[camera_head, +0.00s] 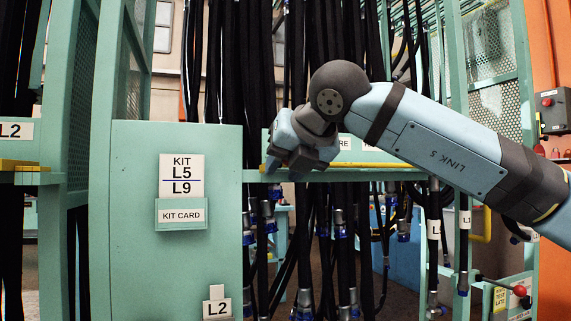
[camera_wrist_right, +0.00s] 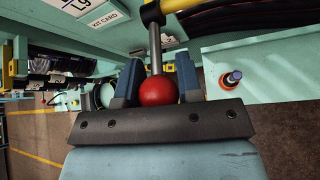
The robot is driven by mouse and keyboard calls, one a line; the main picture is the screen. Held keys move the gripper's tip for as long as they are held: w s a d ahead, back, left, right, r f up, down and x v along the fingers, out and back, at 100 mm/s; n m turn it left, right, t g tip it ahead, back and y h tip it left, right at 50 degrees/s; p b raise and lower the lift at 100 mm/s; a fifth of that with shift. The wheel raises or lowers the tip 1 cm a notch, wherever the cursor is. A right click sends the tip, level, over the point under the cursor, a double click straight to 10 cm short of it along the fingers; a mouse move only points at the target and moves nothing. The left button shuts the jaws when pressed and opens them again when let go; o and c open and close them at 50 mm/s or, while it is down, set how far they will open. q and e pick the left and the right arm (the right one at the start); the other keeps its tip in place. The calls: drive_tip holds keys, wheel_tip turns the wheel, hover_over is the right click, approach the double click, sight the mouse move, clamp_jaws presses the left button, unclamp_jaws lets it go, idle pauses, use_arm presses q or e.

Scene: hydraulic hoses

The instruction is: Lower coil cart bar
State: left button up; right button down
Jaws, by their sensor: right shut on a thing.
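My right gripper (camera_wrist_right: 157,80) is shut on a red ball knob (camera_wrist_right: 158,92), with one blue-grey finger on each side of it. In the head view my right gripper (camera_head: 287,166) is by the green crossbar (camera_head: 370,175), beside the kit panel; the knob is hidden there. I cannot tell which part is the coil cart bar. My left gripper is not in view.
A green panel (camera_head: 140,262) with KIT L5 L9 labels stands left of my right gripper. Black hoses (camera_head: 262,80) hang close behind. Another red knob (camera_head: 520,291) shows at the lower right, and a grey control box (camera_head: 554,110) at the right edge.

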drive_tip(key=shift+w+f, duration=0.15)
drive_tip(key=c, duration=1.1)
unclamp_jaws()
drive_tip(key=o, duration=0.3)
drive_tip(key=shift+w+f, duration=0.1)
drive_tip(key=shift+w, duration=0.15)
drive_tip(key=shift+s+r, duration=0.25)
drive_tip(key=shift+s, duration=0.05)
use_arm(q)
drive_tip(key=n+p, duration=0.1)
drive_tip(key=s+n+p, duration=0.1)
drive_tip(key=p, duration=0.1)
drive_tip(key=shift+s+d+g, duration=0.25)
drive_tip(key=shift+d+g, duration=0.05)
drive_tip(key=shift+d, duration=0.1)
use_arm(e)
drive_tip(key=v, duration=1.3)
drive_tip(key=shift+s+d+r, duration=0.1)
drive_tip(key=shift+d, duration=0.05)
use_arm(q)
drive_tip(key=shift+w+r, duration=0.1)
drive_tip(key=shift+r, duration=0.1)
